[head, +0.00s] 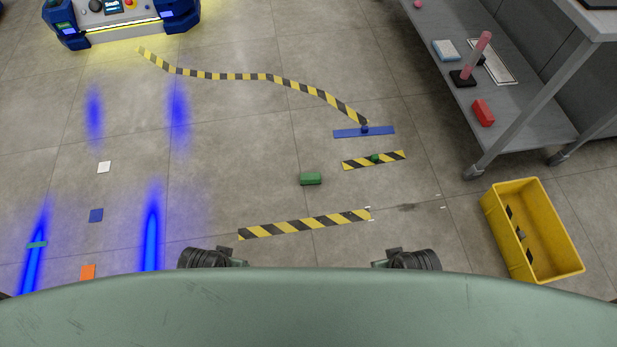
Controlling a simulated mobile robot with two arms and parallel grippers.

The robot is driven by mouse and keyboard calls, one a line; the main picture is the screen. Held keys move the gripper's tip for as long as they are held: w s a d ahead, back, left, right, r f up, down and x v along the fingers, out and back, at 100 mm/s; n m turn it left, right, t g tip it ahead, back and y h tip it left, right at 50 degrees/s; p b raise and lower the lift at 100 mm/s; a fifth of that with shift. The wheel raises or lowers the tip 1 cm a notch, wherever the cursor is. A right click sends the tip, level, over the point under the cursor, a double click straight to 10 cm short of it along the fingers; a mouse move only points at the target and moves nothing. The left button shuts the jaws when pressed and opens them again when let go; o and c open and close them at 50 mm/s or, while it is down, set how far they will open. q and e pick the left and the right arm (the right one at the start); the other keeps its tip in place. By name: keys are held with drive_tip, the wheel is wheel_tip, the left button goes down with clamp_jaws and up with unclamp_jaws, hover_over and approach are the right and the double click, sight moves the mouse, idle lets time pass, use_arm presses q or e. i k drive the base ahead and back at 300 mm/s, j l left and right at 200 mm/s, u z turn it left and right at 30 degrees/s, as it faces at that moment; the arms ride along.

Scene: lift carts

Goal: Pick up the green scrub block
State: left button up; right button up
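The green scrub block (310,178) is a small dark green block lying flat on the grey concrete floor, near the middle of the head view. It lies above a yellow-and-black striped strip (305,224) and left of a shorter striped strip (350,164). Nothing touches or covers it. I cannot make out either of my grippers in this view. Only parts of my own body show along the bottom edge, well below the block.
A yellow crate (490,207) stands on the floor at the right. Above it is a grey shelf (510,130) bearing a red block (483,112) and other items. A blue strip (350,133) lies beyond the block. A blue machine (180,18) stands top left.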

sight(312, 179)
drive_tip(key=k+j, duration=0.75)
drive_tip(key=i+j+z, duration=0.1)
drive_tip(key=i, duration=0.5)
drive_tip(key=i+j+z, duration=0.1)
drive_tip(key=i, duration=0.55)
